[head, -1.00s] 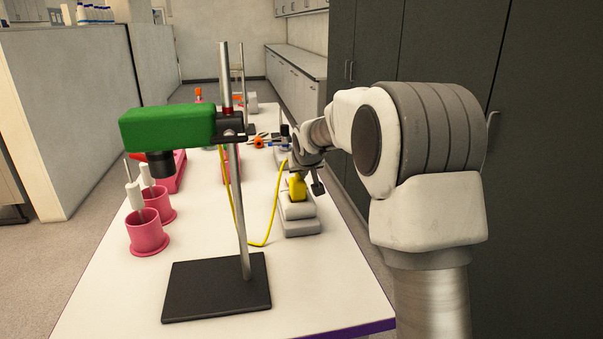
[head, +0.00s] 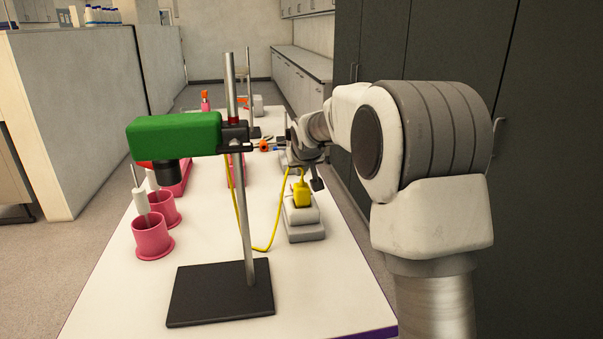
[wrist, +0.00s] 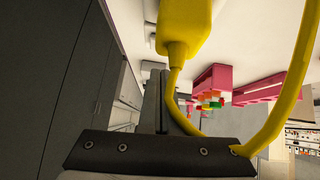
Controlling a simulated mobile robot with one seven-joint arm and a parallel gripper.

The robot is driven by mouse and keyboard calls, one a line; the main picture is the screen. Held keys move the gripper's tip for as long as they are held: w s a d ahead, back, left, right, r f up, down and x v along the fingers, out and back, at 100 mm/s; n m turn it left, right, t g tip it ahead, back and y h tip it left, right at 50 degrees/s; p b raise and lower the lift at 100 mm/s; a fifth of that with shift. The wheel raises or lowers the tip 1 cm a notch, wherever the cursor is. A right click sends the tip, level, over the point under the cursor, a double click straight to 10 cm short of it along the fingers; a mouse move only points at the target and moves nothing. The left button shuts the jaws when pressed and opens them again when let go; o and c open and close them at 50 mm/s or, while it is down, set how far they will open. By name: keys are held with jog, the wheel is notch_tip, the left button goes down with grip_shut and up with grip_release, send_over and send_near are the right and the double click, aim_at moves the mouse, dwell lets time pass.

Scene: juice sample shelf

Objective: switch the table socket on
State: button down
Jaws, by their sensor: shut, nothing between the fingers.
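The table socket (head: 305,234) is a pale grey block strip along the right side of the white table. A yellow plug (head: 301,193) stands in it, with a yellow cable looping to the left. The plug and cable also show large at the top of the wrist view (wrist: 184,28). My gripper (wrist: 157,76) is shut and empty, its fingers pointing toward the area beside the plug. In the head view my wrist is just behind and right of the plug, over the strip's far part. I cannot make out the switch or whether the fingers touch anything.
A stand with a black base (head: 220,292) and a green device (head: 175,135) is left of the socket. Pink cups (head: 152,238) stand at the table's left edge. Dark cabinets (head: 450,50) are close on the right. The table's front right is clear.

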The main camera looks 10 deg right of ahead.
jog(key=d+p+v, duration=0.1)
jog(key=v, duration=1)
jog(key=shift+w+d+r, duration=0.35)
jog(key=s+r+g+p, duration=0.1)
jog(key=s+r+p, duration=0.2)
jog(key=s, duration=0.6)
jog(key=s+r+g+p, duration=0.1)
jog(key=s+r+p, duration=0.15)
jog(key=s, duration=0.75)
jog(key=s+a+f+g+p, duration=0.1)
jog(key=s+p, duration=0.3)
jog(key=s, duration=1.4)
jog(key=shift+a+y, duration=0.25)
jog(key=shift+y, duration=0.05)
jog(key=shift+f, duration=0.1)
